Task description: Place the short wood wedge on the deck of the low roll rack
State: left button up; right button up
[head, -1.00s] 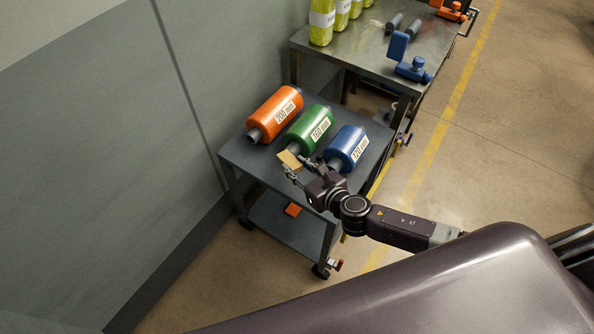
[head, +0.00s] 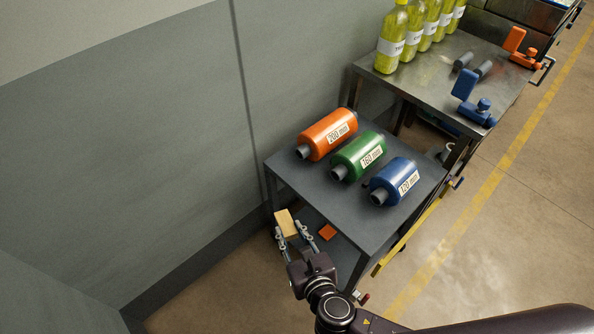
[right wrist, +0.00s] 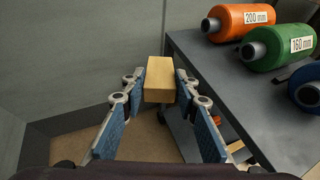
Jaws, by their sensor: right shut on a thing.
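The short wood wedge (head: 286,224), a pale tan block, is held at the fingertips of my right gripper (head: 294,240). In the right wrist view the wedge (right wrist: 159,80) sits between the two blue-padded fingers (right wrist: 158,95). It is in the air by the left front edge of the low roll rack, whose grey deck (head: 345,222) shows to its right. The deck carries an orange roll (head: 327,135), a green roll (head: 358,157) and a blue roll (head: 394,182). The wedge's underside is hidden. My left gripper is out of view.
An orange piece (head: 327,232) lies on the rack's lower shelf. A steel table (head: 428,82) with yellow bottles (head: 391,45) and a blue clamp-like tool (head: 470,100) stands behind. A grey wall (head: 130,130) runs along the left. The deck's front strip is bare.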

jog(key=shift+a+r, duration=0.1)
jog(key=shift+r, duration=0.2)
jog(key=w+d+r+m+h, duration=0.2)
jog(key=d+r+h, duration=0.15)
jog(key=r, duration=0.45)
jog(key=w+d+r+m+h, duration=0.1)
jog(key=d+r+m+h, duration=0.2)
jog(key=r, duration=0.5)
jog(key=s+d+r+m+g+h, duration=0.1)
jog(key=s+d+r+m+h, duration=0.2)
jog(key=s+d+r, duration=0.3)
jog(key=shift+s+d+r+m, duration=0.2)
jog(key=shift+d+r+m, duration=0.2)
jog(key=shift+d+r, duration=1.4)
jog(key=shift+d+f+h, duration=0.25)
jog(key=shift+d+f, duration=0.25)
jog(key=shift+f, duration=0.1)
